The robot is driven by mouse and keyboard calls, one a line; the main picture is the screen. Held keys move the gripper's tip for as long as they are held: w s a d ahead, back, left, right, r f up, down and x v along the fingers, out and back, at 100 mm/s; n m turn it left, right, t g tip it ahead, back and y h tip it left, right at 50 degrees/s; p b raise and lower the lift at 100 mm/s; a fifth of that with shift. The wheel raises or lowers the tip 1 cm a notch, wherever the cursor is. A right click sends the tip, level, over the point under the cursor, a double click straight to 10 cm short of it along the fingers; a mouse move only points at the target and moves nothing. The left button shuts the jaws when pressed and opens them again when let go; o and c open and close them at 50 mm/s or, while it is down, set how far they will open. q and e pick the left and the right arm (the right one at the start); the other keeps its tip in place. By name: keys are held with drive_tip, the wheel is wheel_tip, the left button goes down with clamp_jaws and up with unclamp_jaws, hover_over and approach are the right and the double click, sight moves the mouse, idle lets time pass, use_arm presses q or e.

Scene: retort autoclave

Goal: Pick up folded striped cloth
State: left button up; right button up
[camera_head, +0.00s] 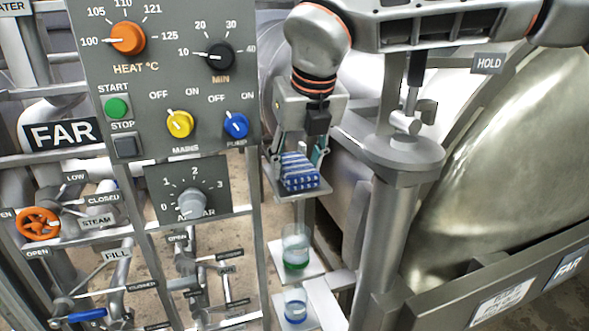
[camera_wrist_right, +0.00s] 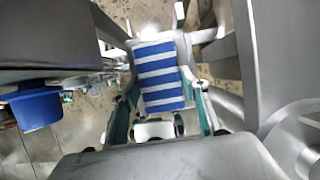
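The folded striped cloth (camera_head: 299,172), blue with white stripes, lies on a small pale shelf (camera_head: 292,193) beside the control panel. It also shows in the right wrist view (camera_wrist_right: 160,76), between my fingers. My right gripper (camera_head: 296,160) comes down from above, with its teal-edged fingers on either side of the cloth. In the wrist view the right gripper (camera_wrist_right: 163,95) is open, with one finger at each side edge of the cloth. Whether the fingers touch the cloth is unclear. My left gripper is not in view.
Lower shelves hold a clear beaker with green (camera_head: 296,247) and one with blue (camera_head: 295,305). The control panel (camera_head: 165,60) with knobs stands close on the left. A metal post (camera_head: 385,230) and the large vessel (camera_head: 500,150) are on the right.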

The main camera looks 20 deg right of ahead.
sight(297, 167)
idle(0.3)
drive_tip(key=shift+s+r, duration=0.15)
drive_tip(key=shift+r, duration=0.1)
wheel_tip(297, 167, up, 7)
drive_tip(key=shift+s+f+b, duration=0.1)
drive_tip(key=shift+s+b, duration=0.05)
drive_tip(key=shift+b, duration=0.2)
drive_tip(key=s+b, duration=0.3)
drive_tip(key=s, duration=1.6)
drive_tip(key=shift+s+d+f, duration=0.15)
drive_tip(key=shift+s+d, duration=0.1)
drive_tip(key=shift+d, duration=0.05)
drive_tip(key=shift+o, duration=0.2)
drive_tip(key=shift+s, duration=0.1)
